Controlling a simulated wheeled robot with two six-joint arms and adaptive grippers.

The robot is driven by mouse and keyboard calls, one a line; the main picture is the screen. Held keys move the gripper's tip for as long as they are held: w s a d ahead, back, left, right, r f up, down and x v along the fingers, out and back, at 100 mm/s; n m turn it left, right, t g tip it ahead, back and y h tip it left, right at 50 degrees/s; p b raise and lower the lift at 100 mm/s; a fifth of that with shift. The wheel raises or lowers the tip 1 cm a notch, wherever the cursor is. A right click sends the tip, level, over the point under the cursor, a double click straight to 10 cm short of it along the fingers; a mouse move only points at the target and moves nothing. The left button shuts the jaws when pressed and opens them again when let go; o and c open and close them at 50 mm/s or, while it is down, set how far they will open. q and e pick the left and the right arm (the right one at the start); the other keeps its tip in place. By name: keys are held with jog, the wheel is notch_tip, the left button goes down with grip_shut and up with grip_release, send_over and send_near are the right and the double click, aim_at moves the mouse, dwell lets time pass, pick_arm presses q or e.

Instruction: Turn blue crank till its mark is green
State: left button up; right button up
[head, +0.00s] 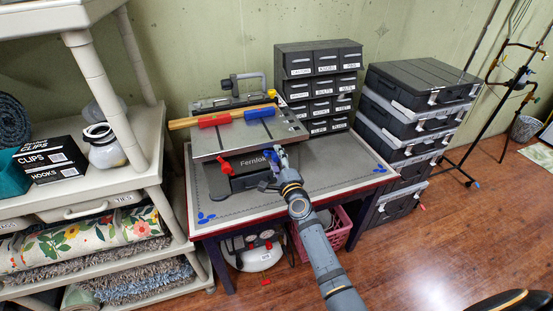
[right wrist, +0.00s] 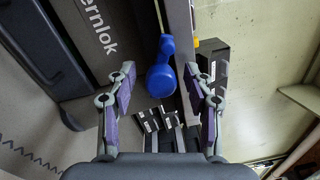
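The blue crank (right wrist: 161,78) shows in the right wrist view as a rounded knob on an arm at the machine's side. In the head view the blue crank (head: 268,157) is partly hidden by my right gripper (head: 277,158). The grey machine (head: 247,136) marked "Fernlok" sits on the workbench, with a red crank (head: 226,168) on its front. In the right wrist view my right gripper (right wrist: 159,75) is open, its purple-padded fingers on either side of the knob with visible gaps. No green mark can be made out. My left gripper is not in view.
A drawer cabinet (head: 319,87) stands behind on the bench (head: 340,178). Stacked black cases (head: 408,125) stand right, a loaded shelf (head: 150,140) left. The bench's right front is mostly clear.

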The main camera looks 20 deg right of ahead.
jog(key=shift+s, duration=0.15)
jog(key=s, duration=1.1)
jog(key=shift+s+d+f, duration=0.15)
jog(key=shift+s+f, duration=0.1)
jog(key=shift+s, duration=0.1)
dwell(0.4)
